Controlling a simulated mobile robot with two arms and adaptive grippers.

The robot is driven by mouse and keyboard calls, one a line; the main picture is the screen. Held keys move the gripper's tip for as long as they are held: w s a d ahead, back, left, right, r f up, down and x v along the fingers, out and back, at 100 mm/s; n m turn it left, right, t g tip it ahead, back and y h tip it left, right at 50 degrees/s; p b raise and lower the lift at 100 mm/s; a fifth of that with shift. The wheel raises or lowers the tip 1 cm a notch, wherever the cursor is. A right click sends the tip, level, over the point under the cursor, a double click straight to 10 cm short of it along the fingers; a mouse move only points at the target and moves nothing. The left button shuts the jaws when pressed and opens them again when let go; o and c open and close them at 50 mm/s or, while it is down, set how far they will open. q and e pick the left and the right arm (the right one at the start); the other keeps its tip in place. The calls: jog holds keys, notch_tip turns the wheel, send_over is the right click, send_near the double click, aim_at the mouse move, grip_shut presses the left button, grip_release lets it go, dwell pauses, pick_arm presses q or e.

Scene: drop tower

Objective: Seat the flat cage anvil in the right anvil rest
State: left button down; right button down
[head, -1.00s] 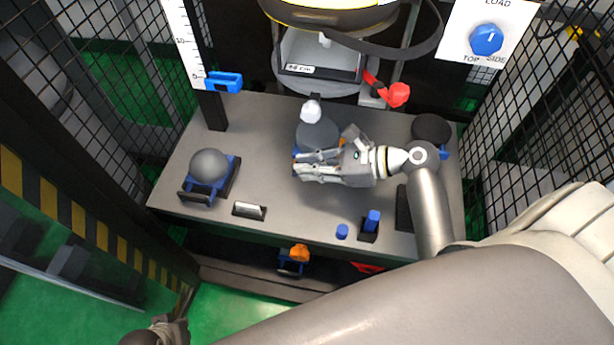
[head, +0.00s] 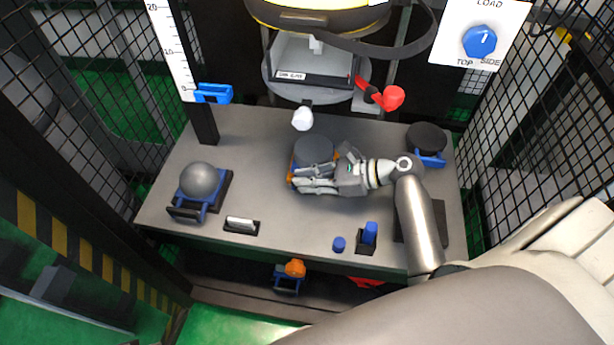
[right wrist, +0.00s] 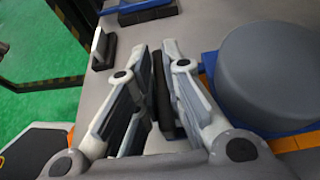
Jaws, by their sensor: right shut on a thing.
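The flat grey cylinder (head: 313,150), which I take to be the flat cage anvil, stands upright at the middle of the bench. It has blue and orange parts at its base. In the right wrist view it is the large grey cylinder (right wrist: 275,70) at the right. My right gripper (head: 304,181) is at its near side, shut on what looks like its dark handle bar (right wrist: 162,95). The fingers partly hide the base. A bare dark square plate (head: 443,222) at the bench's right, partly behind my arm, may be the right anvil rest. My left gripper is out of view.
A grey dome on a blue cradle (head: 200,181) stands at the left. A black disc (head: 427,137) with a blue part is at the right. A white-tipped knob (head: 302,119) is just behind the cylinder. Small blue pegs (head: 369,234) stand near the front edge. Mesh panels flank the bench.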

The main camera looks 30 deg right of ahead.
jog(key=shift+w+f, duration=0.1)
jog(key=shift+f, duration=0.2)
jog(key=c, duration=1.9)
grip_release()
jog(key=shift+f, duration=0.2)
jog(key=o, duration=0.4)
